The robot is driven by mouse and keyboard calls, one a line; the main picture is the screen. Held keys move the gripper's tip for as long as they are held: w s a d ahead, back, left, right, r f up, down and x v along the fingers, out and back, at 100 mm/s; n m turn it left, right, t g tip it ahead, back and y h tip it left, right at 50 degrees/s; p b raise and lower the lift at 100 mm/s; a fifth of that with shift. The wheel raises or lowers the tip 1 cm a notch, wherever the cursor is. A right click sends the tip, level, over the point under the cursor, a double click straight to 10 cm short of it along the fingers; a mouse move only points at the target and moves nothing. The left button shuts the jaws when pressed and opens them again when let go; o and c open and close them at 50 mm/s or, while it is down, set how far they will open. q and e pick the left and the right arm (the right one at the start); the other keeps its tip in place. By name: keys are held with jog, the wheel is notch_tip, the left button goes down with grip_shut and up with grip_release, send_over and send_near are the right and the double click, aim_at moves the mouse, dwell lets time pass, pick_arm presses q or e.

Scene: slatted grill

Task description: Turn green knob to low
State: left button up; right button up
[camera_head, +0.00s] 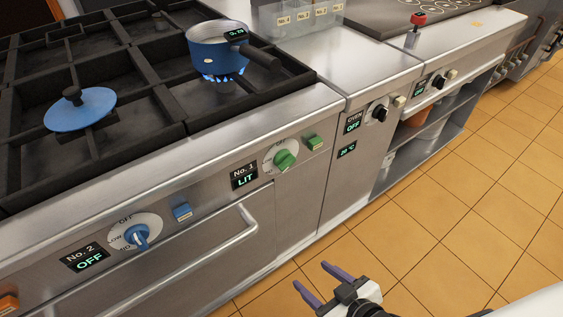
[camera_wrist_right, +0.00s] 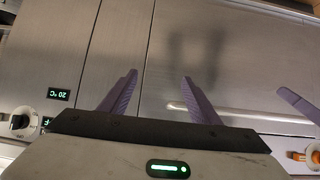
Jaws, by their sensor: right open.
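The green knob (camera_head: 285,160) sits on a white dial on the stove's front panel in the head view, next to a display (camera_head: 244,177) reading "No. 1 LIT". A green block (camera_head: 314,142) is just right of it. My right gripper (camera_head: 310,275) is open and empty, below and in front of the panel, apart from the knob. Its two purple fingers also show spread in the right wrist view (camera_wrist_right: 160,76), before bare steel. The green knob does not show there. A single purple finger (camera_wrist_right: 298,106) at that view's right edge looks like my left gripper's; its opening cannot be told.
A blue pot (camera_head: 217,54) stands over blue flames. A blue lid (camera_head: 80,109) lies on the front left grate. The blue knob (camera_head: 140,236) and "No. 2 OFF" display are left of the green knob. An oven handle (camera_head: 215,248) juts out below. The tiled floor is clear.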

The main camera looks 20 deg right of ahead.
jog(key=w+d+r+n+t+y, duration=0.15)
jog(key=w+r+n+t, duration=0.25)
jog(key=w+r, duration=0.4)
jog(key=n+t+y, duration=0.1)
jog(key=n+t, duration=0.1)
jog(key=t, duration=0.1)
send_near(289, 165)
jog(key=x, duration=0.8)
jog(key=shift+w+b, duration=0.2)
jog(key=shift+b, duration=0.2)
jog(key=shift+w+a, duration=0.15)
jog(key=shift+w, duration=0.25)
jog(key=c, duration=1.1)
